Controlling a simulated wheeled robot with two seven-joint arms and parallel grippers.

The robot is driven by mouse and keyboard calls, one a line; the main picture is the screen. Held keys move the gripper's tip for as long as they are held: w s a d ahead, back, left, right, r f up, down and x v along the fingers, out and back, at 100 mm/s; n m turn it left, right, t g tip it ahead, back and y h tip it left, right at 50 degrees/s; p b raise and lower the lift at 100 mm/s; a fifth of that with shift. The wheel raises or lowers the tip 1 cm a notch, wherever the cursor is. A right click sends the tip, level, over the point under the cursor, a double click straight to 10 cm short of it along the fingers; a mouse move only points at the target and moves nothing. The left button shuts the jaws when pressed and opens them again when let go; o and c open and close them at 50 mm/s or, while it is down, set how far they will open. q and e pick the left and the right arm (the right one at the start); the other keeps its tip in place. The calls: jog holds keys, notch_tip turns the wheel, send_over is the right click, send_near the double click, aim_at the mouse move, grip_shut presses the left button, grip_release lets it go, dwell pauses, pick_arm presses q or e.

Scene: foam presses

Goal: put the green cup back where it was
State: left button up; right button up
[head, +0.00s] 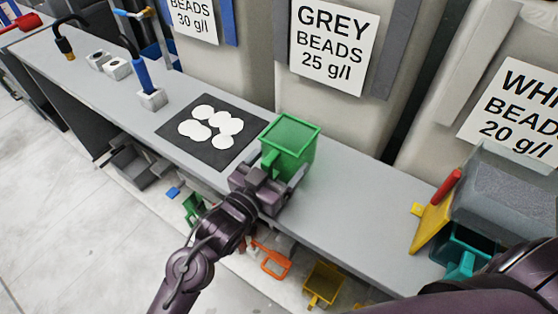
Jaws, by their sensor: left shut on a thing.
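The green cup (291,139) is a square, open-topped, translucent cup over the grey bench, just right of the black mat. My left gripper (272,176) is shut on it at its near left side, where its green handle shows. The cup looks upright and empty. I cannot tell whether its base touches the bench. My right gripper is not in view; only a part of my right arm shows at the lower right corner.
A black mat (185,146) with white round patches lies on the bench (365,205). A blue-handled tool (142,76) stands in a white block. A teal cup (461,257) is by a yellow flap (432,228) at right. Below are an orange cup (274,262) and a yellow cup (322,285).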

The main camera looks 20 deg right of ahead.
pick_arm(q)
jog(key=o, duration=0.9)
jog(key=shift+f, duration=0.1)
jog(key=shift+r, duration=0.2)
jog(key=b+v, duration=0.1)
jog(key=v, duration=1.1)
